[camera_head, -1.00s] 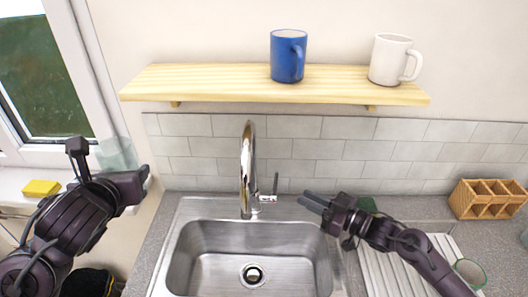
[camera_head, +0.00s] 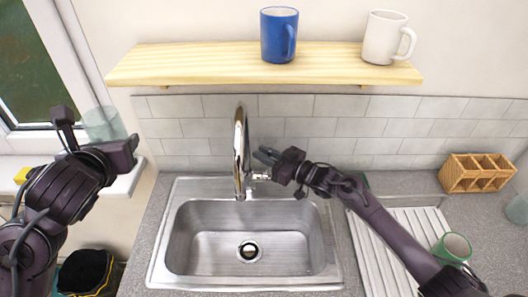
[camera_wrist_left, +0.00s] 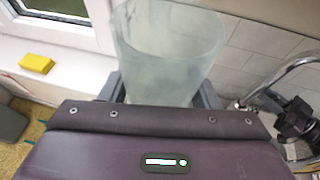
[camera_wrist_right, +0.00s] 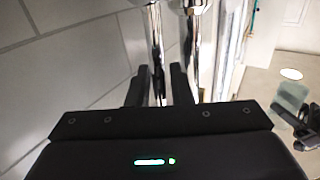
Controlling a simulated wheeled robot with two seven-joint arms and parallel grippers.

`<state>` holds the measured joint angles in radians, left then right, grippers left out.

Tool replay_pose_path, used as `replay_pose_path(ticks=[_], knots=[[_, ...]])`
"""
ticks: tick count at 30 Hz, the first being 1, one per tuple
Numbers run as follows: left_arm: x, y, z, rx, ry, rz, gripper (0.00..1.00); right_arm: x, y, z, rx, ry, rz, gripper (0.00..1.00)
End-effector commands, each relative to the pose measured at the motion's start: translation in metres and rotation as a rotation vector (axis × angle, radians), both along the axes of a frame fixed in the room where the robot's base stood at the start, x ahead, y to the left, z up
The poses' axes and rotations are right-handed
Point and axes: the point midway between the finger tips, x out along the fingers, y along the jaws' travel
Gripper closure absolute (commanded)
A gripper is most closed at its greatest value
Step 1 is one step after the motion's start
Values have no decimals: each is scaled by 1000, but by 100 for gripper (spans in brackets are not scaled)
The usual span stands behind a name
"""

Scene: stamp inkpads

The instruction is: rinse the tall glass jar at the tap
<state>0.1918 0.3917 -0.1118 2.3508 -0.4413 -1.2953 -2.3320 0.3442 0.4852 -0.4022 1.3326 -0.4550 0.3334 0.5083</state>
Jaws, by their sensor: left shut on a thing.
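The tall glass jar (camera_head: 103,122), clear and pale green, is upright in my left gripper (camera_wrist_left: 160,92), in front of the window sill and left of the sink. It shows large in the left wrist view (camera_wrist_left: 165,50), with a finger on each side. The chrome tap (camera_head: 240,150) stands behind the steel sink (camera_head: 190,225). My right gripper (camera_head: 266,156) is just right of the spout, at the tap's handle. In the right wrist view its fingers are apart, with a thin chrome rod (camera_wrist_right: 156,45) between them, seemingly the handle. I see no running water.
A wooden shelf (camera_head: 190,65) above holds a blue mug (camera_head: 279,36) and a white mug (camera_head: 383,38). Right are a ribbed drainboard (camera_head: 375,240), a green mug (camera_head: 455,247) and a wooden organiser (camera_head: 474,172). A yellow sponge (camera_wrist_left: 36,63) lies on the sill. The sink basin is empty.

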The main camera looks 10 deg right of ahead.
Motion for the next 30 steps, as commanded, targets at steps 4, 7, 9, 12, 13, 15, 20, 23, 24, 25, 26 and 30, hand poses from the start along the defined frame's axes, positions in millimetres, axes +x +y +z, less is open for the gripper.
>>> replay_pose_path(ticks=[4,7,9,12,13,15,20,23,24,25,26,30], knots=[[0,0,1,0,-2,0,75,3,2,0,-1,-1,-1,81],[0,0,1,0,-2,0,75,3,2,0,-1,0,-1,81],[0,0,1,0,-2,0,75,3,2,0,-1,0,0,81],[0,0,1,0,-2,0,75,3,2,0,-1,0,0,91],[0,0,1,0,-2,0,75,3,2,0,-1,0,0,95],[0,0,1,0,-2,0,75,3,2,0,-1,-1,-1,100],[0,0,1,0,-2,0,75,3,2,0,-1,-1,-1,100],[0,0,1,0,-2,0,75,2,2,0,-1,-1,-1,100],[0,0,-1,0,-1,0,75,2,2,-1,-3,-7,0,100],[0,0,-3,0,-1,0,75,1,2,-2,-5,-16,0,100],[0,0,-6,0,-1,0,75,0,3,-3,-7,-28,0,100],[0,0,-18,0,-2,0,75,-8,4,-4,-23,-110,1,100]])
